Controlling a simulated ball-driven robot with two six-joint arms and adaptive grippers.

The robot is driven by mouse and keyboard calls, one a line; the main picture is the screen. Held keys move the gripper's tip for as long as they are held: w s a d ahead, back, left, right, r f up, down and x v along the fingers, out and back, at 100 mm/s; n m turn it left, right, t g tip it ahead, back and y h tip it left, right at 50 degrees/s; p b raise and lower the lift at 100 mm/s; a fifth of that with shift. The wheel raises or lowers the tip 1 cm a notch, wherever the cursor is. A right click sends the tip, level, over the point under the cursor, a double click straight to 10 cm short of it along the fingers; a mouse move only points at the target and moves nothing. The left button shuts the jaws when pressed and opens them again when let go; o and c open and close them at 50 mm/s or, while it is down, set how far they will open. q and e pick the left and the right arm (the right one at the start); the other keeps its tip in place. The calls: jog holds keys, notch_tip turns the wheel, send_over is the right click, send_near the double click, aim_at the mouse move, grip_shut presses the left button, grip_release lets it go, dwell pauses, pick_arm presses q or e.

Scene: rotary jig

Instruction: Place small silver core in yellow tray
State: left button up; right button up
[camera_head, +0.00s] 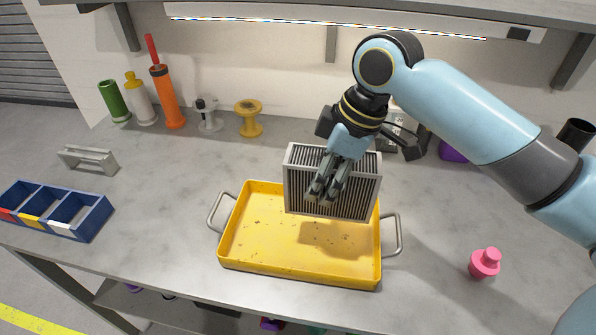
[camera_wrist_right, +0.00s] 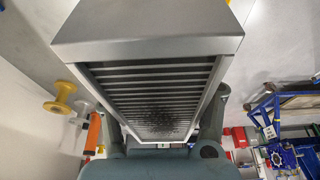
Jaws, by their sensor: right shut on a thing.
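The small silver core (camera_head: 300,180) is a boxy metal frame with dark upright fins. My right gripper (camera_head: 325,188) is shut on it, with fingers in front of its finned face. The core is upright over the back right part of the yellow tray (camera_head: 260,245). A shadow lies on the tray floor in front of it; the core looks raised, but the exact gap is unclear. In the right wrist view the core (camera_wrist_right: 150,45) fills the middle between the fingers. The tray is otherwise empty, with dark specks and a metal handle at each end. My left gripper is not in view.
A pink knob-like part (camera_head: 484,264) stands right of the tray. A blue divided bin (camera_head: 85,225) and grey bracket (camera_head: 88,160) are at the left. Bottles, an orange tube (camera_head: 168,98) and a yellow spool (camera_head: 248,119) stand along the back.

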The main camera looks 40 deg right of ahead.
jog(key=shift+w+a+f+p, duration=0.1)
jog(key=shift+w+a+f, duration=0.4)
jog(key=shift+w+f, duration=1)
jog(key=shift+w+a+f+p, duration=0.15)
jog(key=shift+w+a+f, duration=0.35)
jog(key=shift+w+f, duration=0.95)
jog(key=shift+w+a+f+p, duration=0.1)
jog(key=shift+w+a+f, duration=0.4)
jog(key=shift+w+f, duration=1)
jog(key=shift+s+f, duration=0.2)
jog(key=shift+f, duration=0.1)
jog(key=o, duration=1.5)
jog(key=v, duration=1.2)
jog(key=shift+r, duration=0.15)
